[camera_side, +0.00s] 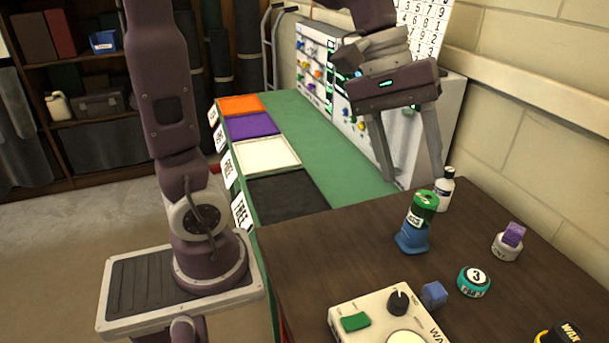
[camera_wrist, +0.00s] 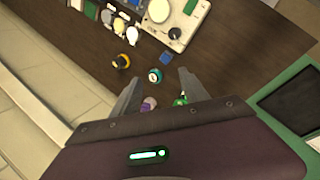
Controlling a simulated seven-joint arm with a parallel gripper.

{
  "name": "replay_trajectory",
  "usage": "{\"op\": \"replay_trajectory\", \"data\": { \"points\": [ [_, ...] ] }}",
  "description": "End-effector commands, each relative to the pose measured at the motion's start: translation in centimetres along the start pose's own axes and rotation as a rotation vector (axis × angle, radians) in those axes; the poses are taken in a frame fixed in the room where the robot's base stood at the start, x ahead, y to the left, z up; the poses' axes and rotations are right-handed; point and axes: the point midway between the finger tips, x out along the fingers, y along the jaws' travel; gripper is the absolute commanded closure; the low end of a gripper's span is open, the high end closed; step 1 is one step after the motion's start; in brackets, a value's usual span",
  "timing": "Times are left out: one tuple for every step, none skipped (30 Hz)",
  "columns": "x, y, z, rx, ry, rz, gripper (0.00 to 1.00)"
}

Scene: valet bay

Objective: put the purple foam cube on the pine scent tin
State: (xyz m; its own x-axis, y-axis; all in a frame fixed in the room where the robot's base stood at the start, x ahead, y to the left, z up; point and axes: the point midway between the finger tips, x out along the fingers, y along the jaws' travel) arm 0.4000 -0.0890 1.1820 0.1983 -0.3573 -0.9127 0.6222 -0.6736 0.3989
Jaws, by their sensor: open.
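In the side view the purple foam cube (camera_side: 514,233) sits on top of a small round pale tin (camera_side: 505,249) at the right of the brown table. The cube looks slightly turned or tilted. The tin has a dark label that I cannot read, so I cannot tell its scent. In the wrist view the purple cube (camera_wrist: 149,103) shows low, partly hidden by my gripper. My gripper (camera_side: 411,180) is open and empty, held above the table's back edge, up and left of the cube and apart from it. It also shows in the wrist view (camera_wrist: 160,77).
A green-topped container (camera_side: 424,203) stands on a blue piece (camera_side: 411,239), near a white bottle (camera_side: 444,190). A teal tin marked 3 (camera_side: 474,281), a blue cube (camera_side: 434,294) and a control box (camera_side: 372,313) are in front. A yellow-and-black wax item (camera_side: 561,335) is at lower right.

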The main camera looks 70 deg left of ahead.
Motion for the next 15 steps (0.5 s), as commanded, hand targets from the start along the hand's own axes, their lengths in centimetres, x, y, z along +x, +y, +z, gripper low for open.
{"op": "replay_trajectory", "data": {
  "points": [
    [-1.2, -2.3, 2.8, 0.17, 0.087, -0.034, 0.48],
    [-1.6, -3.9, 4.0, 0.269, 0.135, -0.062, 0.48],
    [-2.0, -5.8, 5.3, 0.392, 0.195, -0.097, 0.48],
    [-2.1, -7.2, 6.0, 0.472, 0.236, -0.121, 0.48],
    [-2.2, -8.4, 6.6, 0.546, 0.271, -0.146, 0.48],
    [-2.3, -9.8, 7.2, 0.628, 0.313, -0.172, 0.48],
    [-2.3, -10.6, 7.5, 0.678, 0.338, -0.19, 0.48],
    [-2.3, -11.3, 7.7, 0.719, 0.358, -0.206, 0.48],
    [-2.3, -12.0, 7.8, 0.761, 0.38, -0.222, 0.48],
    [-2.2, -12.3, 7.9, 0.782, 0.391, -0.231, 0.48],
    [-2.2, -12.6, 8.0, 0.797, 0.398, -0.236, 0.48],
    [-2.2, -12.8, 8.0, 0.807, 0.402, -0.241, 0.48],
    [-2.2, -12.8, 8.0, 0.81, 0.403, -0.243, 0.48],
    [-2.2, -12.8, 8.0, 0.811, 0.403, -0.244, 0.48],
    [-2.2, -12.8, 8.0, 0.809, 0.402, -0.243, 0.48]
  ]
}}
